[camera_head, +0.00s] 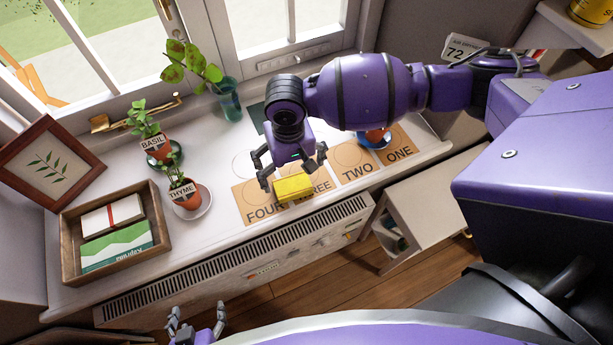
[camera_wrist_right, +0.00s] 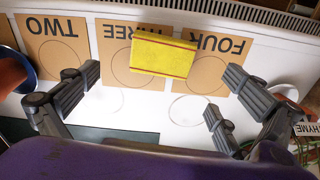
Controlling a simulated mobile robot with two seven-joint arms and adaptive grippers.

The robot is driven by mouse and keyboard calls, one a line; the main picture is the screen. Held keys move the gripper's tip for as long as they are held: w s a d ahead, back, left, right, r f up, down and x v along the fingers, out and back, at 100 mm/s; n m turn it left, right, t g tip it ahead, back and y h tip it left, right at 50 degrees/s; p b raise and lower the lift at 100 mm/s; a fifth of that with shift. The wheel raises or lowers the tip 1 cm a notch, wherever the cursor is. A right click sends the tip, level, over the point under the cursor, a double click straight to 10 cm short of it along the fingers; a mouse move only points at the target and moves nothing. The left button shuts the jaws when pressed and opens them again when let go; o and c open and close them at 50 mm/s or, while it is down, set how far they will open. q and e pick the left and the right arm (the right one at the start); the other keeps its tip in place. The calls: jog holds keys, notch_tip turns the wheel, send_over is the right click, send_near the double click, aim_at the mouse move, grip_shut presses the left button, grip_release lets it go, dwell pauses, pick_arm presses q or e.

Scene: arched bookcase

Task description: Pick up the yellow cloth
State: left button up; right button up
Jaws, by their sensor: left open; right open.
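The yellow cloth (camera_head: 293,187) is a small folded block with a red line along its edges. It lies on the sill over the labels THREE and FOUR. In the right wrist view the cloth (camera_wrist_right: 163,55) lies beyond and between the spread fingers. My right gripper (camera_head: 293,172) is open above the cloth, with its fingers either side of it in the head view. The right gripper (camera_wrist_right: 150,95) is empty, and I see no finger touching the cloth. My left gripper (camera_head: 196,325) is open and low at the bottom of the head view, away from the sill.
Potted basil (camera_head: 154,144) and thyme (camera_head: 185,193) stand left of the cloth. A wooden tray (camera_head: 68,245) with boxes is further left. A red pot on a blue saucer (camera_head: 374,142) is to the right. A vented radiator cover (camera_head: 240,265) fronts the sill.

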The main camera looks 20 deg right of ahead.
aim_at(292, 184)
notch_tip(292, 184, down, 7)
jog(key=shift+w+a+r+b, duration=0.1)
jog(key=shift+a+b, duration=0.05)
jog(key=shift+b, duration=0.15)
pick_arm(q)
jog(key=shift+a+f, duration=0.1)
jog(key=shift+f, duration=0.15)
pick_arm(e)
jog(key=c, duration=1.1)
jog(key=shift+r, duration=0.65)
pick_arm(q)
jog(key=p, duration=0.1)
jog(key=r, duration=0.1)
jog(key=w+r+p, duration=0.1)
jog(key=shift+d+r+p, duration=0.2)
jog(key=shift+d+p, duration=0.15)
pick_arm(e)
jog(key=s+a+r, duration=0.1)
jog(key=s+r, duration=0.2)
jog(key=s, duration=0.1)
jog(key=s+a+r, duration=0.1)
jog(key=s+r, duration=0.3)
jog(key=s, duration=0.1)
jog(key=s+a+r, duration=0.1)
jog(key=s+r, duration=0.3)
jog(key=s, duration=0.1)
jog(key=shift+r, duration=0.25)
